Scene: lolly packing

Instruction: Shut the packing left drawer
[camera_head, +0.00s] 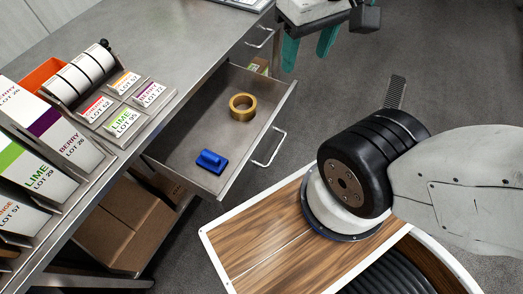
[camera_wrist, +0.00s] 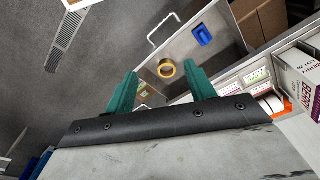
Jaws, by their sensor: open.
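The open drawer (camera_head: 204,176) is pulled well out from under the metal bench, with its bar handle (camera_head: 268,148) on the front. A tan tape roll (camera_head: 232,107) and a blue object (camera_head: 211,161) lie inside it. In the wrist view the drawer also shows beyond my fingers, with its handle (camera_wrist: 161,28), the tape roll (camera_wrist: 166,69) and the blue object (camera_wrist: 203,35). My gripper (camera_head: 308,48) is open and empty, with green fingers spread, past the drawer's far side in the head view. The fingers (camera_wrist: 162,86) appear apart from the drawer.
A second drawer handle (camera_head: 262,38) shows on the bench front farther back. The bench top (camera_head: 158,47) holds label bins (camera_head: 124,122) and printed boxes (camera_head: 40,172) at left. Cardboard boxes (camera_head: 137,210) sit below. Grey floor (camera_head: 440,70) lies clear at right.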

